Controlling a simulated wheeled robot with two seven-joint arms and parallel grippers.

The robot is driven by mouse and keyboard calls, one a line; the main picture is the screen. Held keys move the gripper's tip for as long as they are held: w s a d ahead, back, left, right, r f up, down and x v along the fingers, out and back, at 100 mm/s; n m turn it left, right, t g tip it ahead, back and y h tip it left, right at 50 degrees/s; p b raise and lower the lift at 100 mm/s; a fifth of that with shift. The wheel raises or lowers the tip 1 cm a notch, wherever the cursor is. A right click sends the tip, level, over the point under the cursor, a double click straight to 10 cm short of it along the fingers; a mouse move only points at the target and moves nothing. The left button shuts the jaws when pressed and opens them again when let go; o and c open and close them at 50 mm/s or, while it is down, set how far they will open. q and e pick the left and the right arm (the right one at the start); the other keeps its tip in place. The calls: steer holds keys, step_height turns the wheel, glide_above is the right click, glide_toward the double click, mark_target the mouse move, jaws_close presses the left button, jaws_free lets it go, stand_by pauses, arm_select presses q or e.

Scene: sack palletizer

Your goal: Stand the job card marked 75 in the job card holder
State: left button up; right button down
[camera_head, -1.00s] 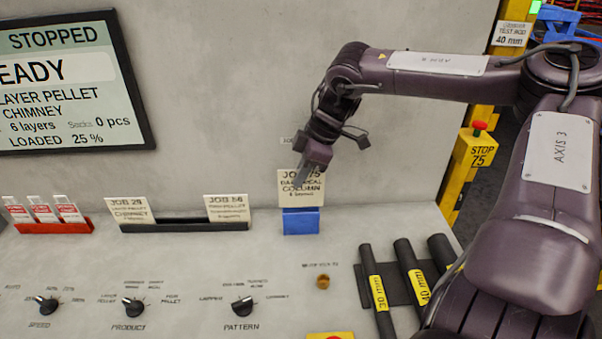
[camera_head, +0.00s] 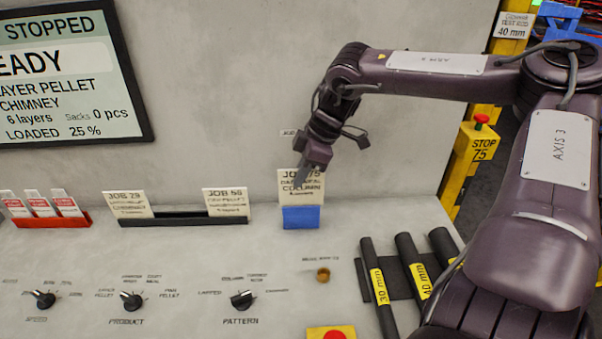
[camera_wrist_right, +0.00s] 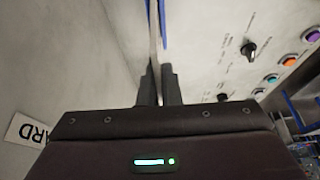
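The job card marked 75 (camera_head: 310,186) is cream and stands upright in the blue job card holder (camera_head: 301,218) on the console. My right gripper (camera_head: 301,178) comes down over the card's upper part from above. In the right wrist view the card shows edge-on as a thin pale strip (camera_wrist_right: 154,35) between the two dark fingers (camera_wrist_right: 159,85), which are closed on it. A strip of the blue holder (camera_wrist_right: 164,22) shows beyond. Whether the card's lower edge is fully seated is hidden by the holder's front. My left gripper is out of view.
A black rack (camera_head: 178,220) to the left holds cards marked 29 (camera_head: 128,204) and what looks like 56 (camera_head: 226,201). A red rack (camera_head: 50,221) with tags is farther left. Knobs and black rods (camera_head: 378,288) lie in front. The wall is close behind.

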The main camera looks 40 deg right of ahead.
steer(key=shift+f, duration=0.15)
stand_by(0.5)
steer(key=shift+f+b, duration=0.65)
steer(key=shift+f, duration=0.05)
steer(key=shift+f+b, duration=0.35)
steer(key=shift+f, duration=0.15)
stand_by(1.0)
steer(key=c, duration=1.6)
jaws_free()
steer(key=shift+o, duration=0.2)
steer(key=shift+b+v, duration=0.5)
steer(key=shift+v, duration=3.4)
